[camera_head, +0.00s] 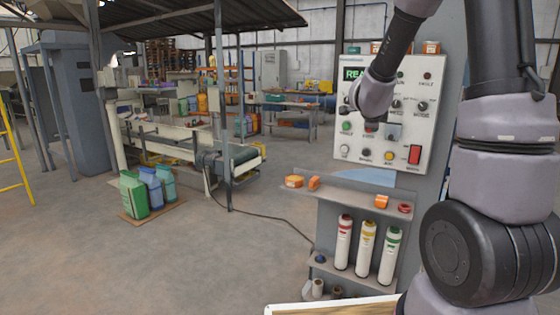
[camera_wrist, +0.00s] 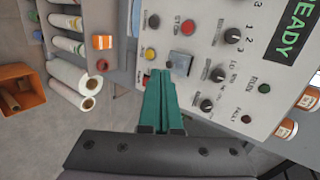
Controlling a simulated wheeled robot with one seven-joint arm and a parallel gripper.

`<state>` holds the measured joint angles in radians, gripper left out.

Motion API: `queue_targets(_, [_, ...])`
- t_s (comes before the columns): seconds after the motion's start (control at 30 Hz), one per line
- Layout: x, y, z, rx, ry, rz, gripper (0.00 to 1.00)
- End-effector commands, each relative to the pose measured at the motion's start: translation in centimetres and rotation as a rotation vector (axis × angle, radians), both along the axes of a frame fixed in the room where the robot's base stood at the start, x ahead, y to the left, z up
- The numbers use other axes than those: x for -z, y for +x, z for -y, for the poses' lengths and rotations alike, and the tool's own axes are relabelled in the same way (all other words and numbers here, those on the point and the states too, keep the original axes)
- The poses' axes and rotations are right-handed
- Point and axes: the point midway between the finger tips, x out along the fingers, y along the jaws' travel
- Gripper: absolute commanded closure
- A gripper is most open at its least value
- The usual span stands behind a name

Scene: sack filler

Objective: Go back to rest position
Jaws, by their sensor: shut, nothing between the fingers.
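My gripper (camera_wrist: 160,78) shows in the wrist view as two green fingers pressed together, with nothing between them. It is in front of the grey control panel (camera_wrist: 215,30), with its tips overlapping the panel's lower part near a blue-grey square piece (camera_wrist: 180,62) and a yellow button (camera_wrist: 151,53). I cannot tell whether the tips touch it. In the head view my arm reaches in front of the control panel (camera_head: 425,125) and hides part of it; my fingers are mostly hidden there. The display (camera_wrist: 291,37) reads READY.
Below the panel a shelf (camera_head: 345,202) carries orange items; several white tubes (camera_head: 343,242) stand lower down. An orange bin (camera_wrist: 20,95) shows in the wrist view. A conveyor (camera_head: 185,145) and sacks (camera_head: 133,195) stand at left. The floor (camera_head: 215,260) between is open, crossed by a cable.

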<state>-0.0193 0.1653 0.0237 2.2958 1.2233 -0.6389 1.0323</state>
Motion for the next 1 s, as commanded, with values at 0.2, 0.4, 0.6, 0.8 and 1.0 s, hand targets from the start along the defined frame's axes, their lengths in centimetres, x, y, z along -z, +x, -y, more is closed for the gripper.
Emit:
queue_targets(0.2, [-7.6,-4.7,-6.7,-0.464,-0.1,-0.059,1.0])
queue_targets(0.4, [-11.1,-13.4,-11.3,-0.876,-0.305,-0.174,1.0])
queue_targets(0.6, [-11.4,-23.4,-12.5,-1.188,-0.534,-0.332,1.0])
queue_targets(0.8, [-10.6,-29.4,-11.9,-1.336,-0.661,-0.452,1.0])
queue_targets(1.0, [-10.3,-30.5,-11.7,-1.363,-0.684,-0.48,1.0])
